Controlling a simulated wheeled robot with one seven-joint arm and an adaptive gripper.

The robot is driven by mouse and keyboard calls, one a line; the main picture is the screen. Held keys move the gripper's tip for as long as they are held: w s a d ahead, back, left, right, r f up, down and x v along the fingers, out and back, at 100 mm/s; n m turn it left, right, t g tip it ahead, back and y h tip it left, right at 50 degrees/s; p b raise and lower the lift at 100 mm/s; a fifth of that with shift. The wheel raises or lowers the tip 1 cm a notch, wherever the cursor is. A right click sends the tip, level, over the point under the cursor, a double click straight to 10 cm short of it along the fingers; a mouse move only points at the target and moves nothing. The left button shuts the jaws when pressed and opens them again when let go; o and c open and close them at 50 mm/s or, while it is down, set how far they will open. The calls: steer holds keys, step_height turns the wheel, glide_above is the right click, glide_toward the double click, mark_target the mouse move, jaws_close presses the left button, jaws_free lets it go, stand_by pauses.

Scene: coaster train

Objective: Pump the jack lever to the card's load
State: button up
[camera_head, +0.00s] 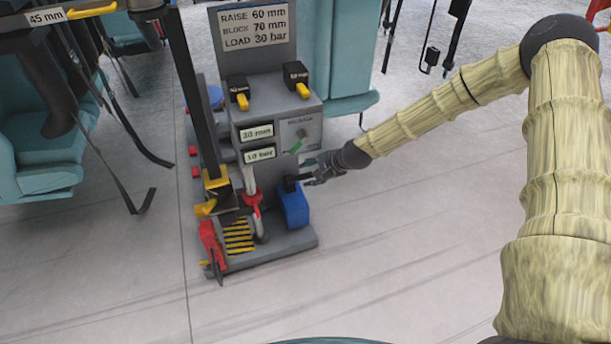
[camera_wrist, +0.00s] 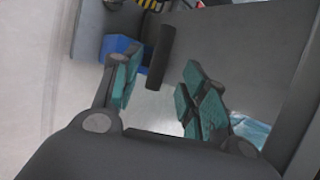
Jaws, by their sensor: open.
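The card (camera_head: 254,25) at the top of the grey jack station reads RAISE 60 mm, BLOCK 70 mm, LOAD 30 bar. Below it, a small display (camera_head: 260,154) reads 10 bar. A blue pump body (camera_head: 293,207) stands at the right of the station's base, with a black lever handle (camera_head: 290,183) above it. My gripper (camera_head: 309,177) is at the handle from the right. In the wrist view the black handle (camera_wrist: 161,56) lies between the open, teal-padded fingers, near their tips. I cannot tell whether either pad touches it.
Another display (camera_head: 257,133) shows a mm value, perhaps 20. A green-marked release control (camera_head: 296,146) sits just above my gripper. A red clamp-like part (camera_head: 212,245) and a striped plate (camera_head: 239,238) are on the base. Teal seats (camera_head: 40,120) stand left; floor in front is clear.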

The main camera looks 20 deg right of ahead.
steer(key=shift+v, duration=2.6)
steer(key=shift+c, duration=0.3)
